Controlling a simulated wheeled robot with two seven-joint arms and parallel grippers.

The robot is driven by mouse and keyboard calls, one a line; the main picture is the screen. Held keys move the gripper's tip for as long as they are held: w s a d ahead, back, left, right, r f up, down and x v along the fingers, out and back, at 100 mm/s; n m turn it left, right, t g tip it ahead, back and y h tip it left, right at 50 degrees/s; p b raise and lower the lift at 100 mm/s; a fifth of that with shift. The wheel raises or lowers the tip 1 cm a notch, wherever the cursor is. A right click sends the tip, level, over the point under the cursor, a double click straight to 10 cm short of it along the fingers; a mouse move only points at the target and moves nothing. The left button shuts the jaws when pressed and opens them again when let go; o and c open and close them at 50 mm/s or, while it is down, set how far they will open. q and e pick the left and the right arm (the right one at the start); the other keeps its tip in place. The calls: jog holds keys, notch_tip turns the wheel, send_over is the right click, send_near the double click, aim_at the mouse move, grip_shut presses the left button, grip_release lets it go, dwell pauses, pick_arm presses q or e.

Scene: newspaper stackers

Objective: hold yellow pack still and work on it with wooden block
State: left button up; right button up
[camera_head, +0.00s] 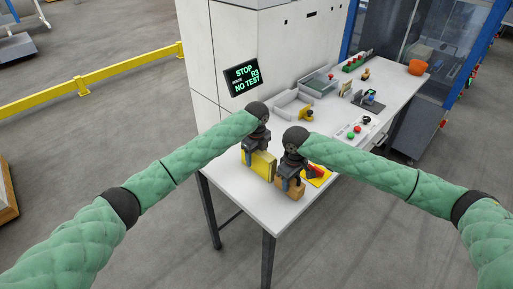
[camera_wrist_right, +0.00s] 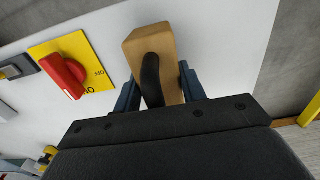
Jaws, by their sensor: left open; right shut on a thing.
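The yellow pack (camera_head: 261,166) stands upright on the near end of the white table. My left gripper (camera_head: 259,156) is over it, open, with its fingers down at the pack; I cannot tell whether they touch it. My right gripper (camera_head: 290,183) is to the right of the pack and shut on the wooden block (camera_head: 294,192). In the right wrist view the wooden block (camera_wrist_right: 178,84) sits between the fingers of the right gripper (camera_wrist_right: 158,92). A black curved handle covers part of the block. The yellow pack is not in that view.
A red rotary switch (camera_head: 317,171) on a yellow plate lies just right of the block; the switch also shows in the right wrist view (camera_wrist_right: 66,75). A white cabinet (camera_head: 222,50) stands behind.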

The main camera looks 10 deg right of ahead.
pick_arm(q)
jog(key=shift+f, duration=1)
grip_shut()
pick_arm(e)
jog(key=shift+w+a, duration=0.85)
jog(key=shift+w, duration=0.25)
dwell(0.9)
pick_arm(q)
jog(key=shift+s+d, duration=0.1)
jog(key=shift+d, duration=0.05)
pick_arm(e)
jog(key=shift+w+a, duration=0.1)
jog(key=shift+w, duration=0.05)
dwell(0.6)
jog(key=shift+s+d, duration=0.55)
jog(key=shift+s, duration=0.2)
jog(key=shift+s+d, duration=0.55)
jog(key=shift+s, duration=0.15)
